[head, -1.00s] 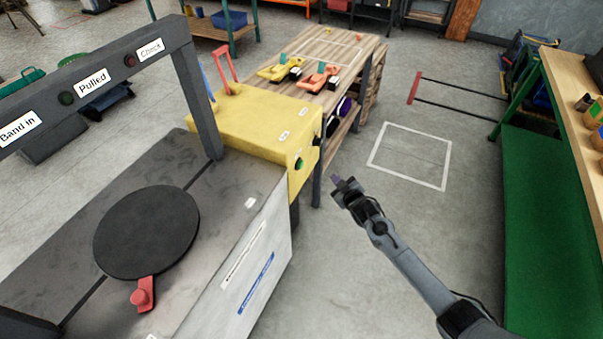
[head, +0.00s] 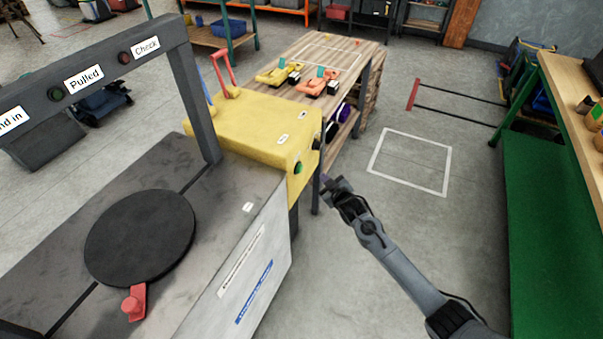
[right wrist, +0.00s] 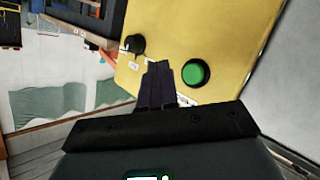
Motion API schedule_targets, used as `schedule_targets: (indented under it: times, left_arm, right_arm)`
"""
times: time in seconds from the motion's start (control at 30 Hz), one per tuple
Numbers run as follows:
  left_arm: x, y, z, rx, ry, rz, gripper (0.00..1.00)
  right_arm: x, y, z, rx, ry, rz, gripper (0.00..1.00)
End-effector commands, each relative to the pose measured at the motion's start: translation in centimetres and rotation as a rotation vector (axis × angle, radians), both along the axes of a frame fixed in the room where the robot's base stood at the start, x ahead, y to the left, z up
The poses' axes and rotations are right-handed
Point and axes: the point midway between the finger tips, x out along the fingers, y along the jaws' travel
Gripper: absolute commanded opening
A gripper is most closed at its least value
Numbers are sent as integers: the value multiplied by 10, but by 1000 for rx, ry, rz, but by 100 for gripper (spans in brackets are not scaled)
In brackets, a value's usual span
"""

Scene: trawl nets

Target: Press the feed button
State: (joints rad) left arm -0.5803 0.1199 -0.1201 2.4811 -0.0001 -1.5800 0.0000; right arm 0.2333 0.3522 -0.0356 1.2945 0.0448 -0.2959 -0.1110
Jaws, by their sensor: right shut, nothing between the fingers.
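The green round button (head: 298,167) sits on the end face of the yellow housing (head: 255,125), with a black knob above it to the right. In the right wrist view the green button (right wrist: 196,73) is just right of my fingertips, and the black knob (right wrist: 133,44) is up and to the left. My right gripper (head: 328,183) is shut and empty, in front of the yellow end face and a little right of the button. The wrist view shows its two fingers (right wrist: 159,82) together, apart from the button as far as I can tell. My left gripper is not in view.
The grey machine table with a black disc (head: 140,238) and red knob (head: 132,306) lies at left under a dark frame (head: 95,75). A wooden bench (head: 330,50) stands behind the housing. Open floor lies to the right, before a green-sided workbench (head: 540,200).

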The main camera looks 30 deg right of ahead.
Motion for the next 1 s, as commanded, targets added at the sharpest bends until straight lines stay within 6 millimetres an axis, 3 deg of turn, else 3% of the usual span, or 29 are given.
schedule_targets:
  times: [0.03, 0.2, 0.43, 1.0]
  left_arm:
    - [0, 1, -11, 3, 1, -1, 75]
    - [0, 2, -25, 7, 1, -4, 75]
    - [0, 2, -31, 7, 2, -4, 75]
    - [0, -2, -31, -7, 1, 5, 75]
  right_arm:
    - [7, 4, -5, 1, -3, 0, 0]
    - [23, 15, -3, 1, -3, 2, 0]
    - [39, 24, -1, 0, 0, 1, 0]
    - [45, 27, 0, 0, 0, 1, 0]
